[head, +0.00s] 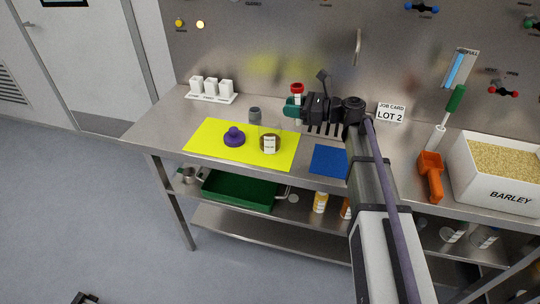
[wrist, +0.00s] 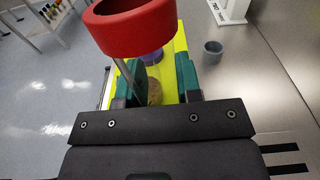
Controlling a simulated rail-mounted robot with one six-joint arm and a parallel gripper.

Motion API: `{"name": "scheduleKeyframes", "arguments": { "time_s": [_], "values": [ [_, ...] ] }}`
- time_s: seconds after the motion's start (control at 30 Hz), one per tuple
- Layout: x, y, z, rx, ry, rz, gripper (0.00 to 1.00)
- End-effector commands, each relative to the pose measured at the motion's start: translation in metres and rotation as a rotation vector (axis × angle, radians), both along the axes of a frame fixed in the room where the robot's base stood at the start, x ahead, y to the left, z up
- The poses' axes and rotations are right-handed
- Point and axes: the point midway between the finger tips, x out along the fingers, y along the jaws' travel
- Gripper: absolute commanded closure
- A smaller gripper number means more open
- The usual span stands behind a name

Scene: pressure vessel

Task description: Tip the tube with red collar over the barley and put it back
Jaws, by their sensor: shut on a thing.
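The tube's red collar (head: 297,88) stands just above my gripper (head: 293,106), over the back of the bench. My gripper's teal fingers are shut on the tube, and it looks about upright. In the wrist view the red collar (wrist: 135,38) fills the upper left, above the fingers of my gripper (wrist: 158,84). Most of the tube's body is hidden by the fingers; its contents cannot be seen. The barley (head: 507,157) lies in a white box (head: 500,188) marked BARLEY at the far right, well away from my gripper.
A yellow mat (head: 210,138) holds a purple knobbed piece (head: 234,137) and a labelled jar (head: 270,144). A grey cup (head: 254,114) stands behind it. A blue mat (head: 328,160), LOT 2 card (head: 390,112), green-handled tool (head: 456,98) and orange scoop (head: 430,175) lie toward the box.

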Motion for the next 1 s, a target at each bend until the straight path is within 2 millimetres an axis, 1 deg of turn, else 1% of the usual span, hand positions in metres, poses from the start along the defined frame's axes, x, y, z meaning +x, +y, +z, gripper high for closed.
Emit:
{"name": "scheduleKeyframes", "arguments": {
  "time_s": [0.03,0.1,0.17,0.37,0.6,1.0],
  "values": [
    [0.001,-0.002,-0.017,0.057,0.017,-0.001,0.91],
    [0.001,-0.003,-0.009,0.105,0.031,-0.001,0.91],
    [0.001,-0.003,-0.003,0.109,0.032,0.000,0.91],
    [0.001,-0.003,0.002,0.105,0.030,-0.001,0.91],
    [0.001,-0.003,0.030,0.103,0.030,-0.001,0.91],
    [0.001,-0.003,0.027,0.103,0.030,-0.001,0.91]
  ]
}}
